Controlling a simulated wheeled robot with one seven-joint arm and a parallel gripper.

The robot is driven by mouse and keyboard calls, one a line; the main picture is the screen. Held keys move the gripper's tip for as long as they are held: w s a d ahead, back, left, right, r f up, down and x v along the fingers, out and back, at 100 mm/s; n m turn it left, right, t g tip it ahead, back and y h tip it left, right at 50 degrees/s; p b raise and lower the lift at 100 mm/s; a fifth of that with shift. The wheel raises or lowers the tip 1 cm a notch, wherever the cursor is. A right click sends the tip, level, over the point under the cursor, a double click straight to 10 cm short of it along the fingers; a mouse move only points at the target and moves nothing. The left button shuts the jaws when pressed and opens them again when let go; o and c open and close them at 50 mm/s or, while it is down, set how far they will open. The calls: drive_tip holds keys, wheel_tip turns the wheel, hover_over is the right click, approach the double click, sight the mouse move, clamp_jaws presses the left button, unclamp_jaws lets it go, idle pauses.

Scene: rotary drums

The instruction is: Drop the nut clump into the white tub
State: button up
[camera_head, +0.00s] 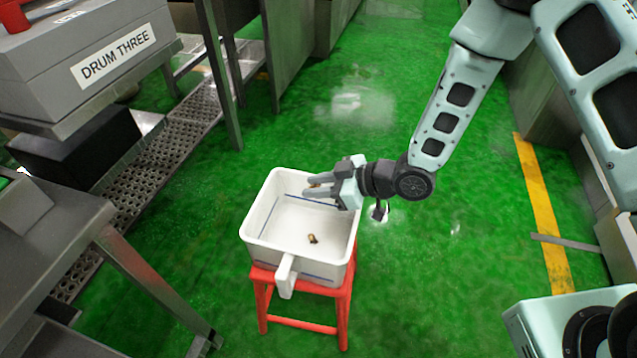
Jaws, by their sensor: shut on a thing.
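The white tub (256,217) sits upright on a red stool, with its handle toward me. My gripper (312,190) reaches in from the right over the tub's far right part, its fingers pointing left. It is shut on a small brownish piece, the nut clump (314,184), mostly hidden by the fingers. Another small brown clump (312,239) lies on the tub floor, apart from my gripper.
The red stool (342,312) stands on an open green floor (440,280). At the left are a grey box labelled DRUM THREE (115,57), a perforated metal walkway (165,150) and a metal bench (50,225). A yellow line (541,210) runs along the right.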

drive_tip(key=shift+f+b, duration=2)
drive_tip(key=shift+f, duration=0.85)
drive_tip(key=o, duration=1)
drive_tip(key=p+v, duration=0.2)
drive_tip(key=v, duration=1.5)
drive_tip(key=shift+d, duration=0.2)
drive_tip(key=shift+r, duration=0.1)
